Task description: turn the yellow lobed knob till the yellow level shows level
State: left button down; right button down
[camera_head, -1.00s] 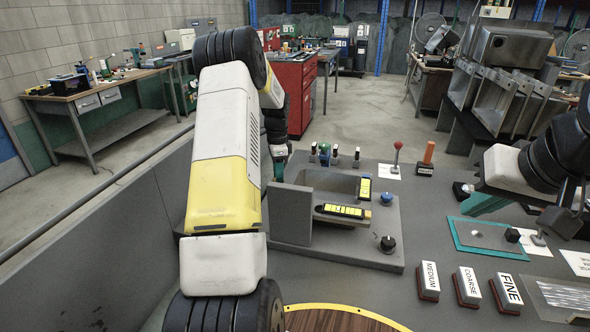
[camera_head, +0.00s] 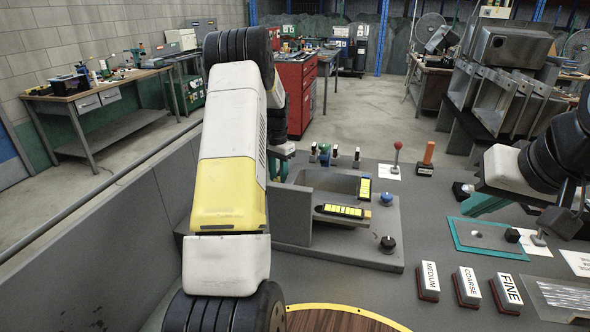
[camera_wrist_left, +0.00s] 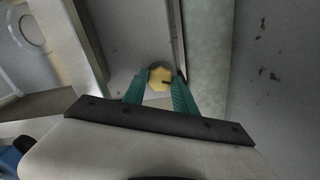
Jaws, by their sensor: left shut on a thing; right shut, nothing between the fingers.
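The yellow lobed knob (camera_wrist_left: 160,78) is in the left wrist view, between the teal fingertips of my left gripper (camera_wrist_left: 161,92), which is shut on it. A dark mark shows on its face. In the head view the knob is hidden; my left gripper (camera_head: 281,165) shows partly behind my arm at the grey fixture's far left. A yellow level (camera_head: 343,211) lies on the fixture's front rim and another yellow level (camera_head: 365,190) on its right rim. Their bubbles are too small to read. My right gripper (camera_head: 480,208) is shut and empty, low beside the teal-edged plate.
The grey fixture (camera_head: 330,237) also bears a blue knob (camera_head: 387,199) and a black knob (camera_head: 388,244). Several small posts stand behind it. A red-balled lever (camera_head: 397,152) and an orange handle (camera_head: 428,152) stand to the right. Labelled blocks (camera_head: 468,287) lie in front.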

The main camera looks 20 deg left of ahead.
aim_at(279, 179)
pick_arm(q)
jog(key=shift+f, duration=0.1)
dwell(0.4)
jog(key=c, duration=1)
grip_release()
jog(key=shift+r, duration=3.95)
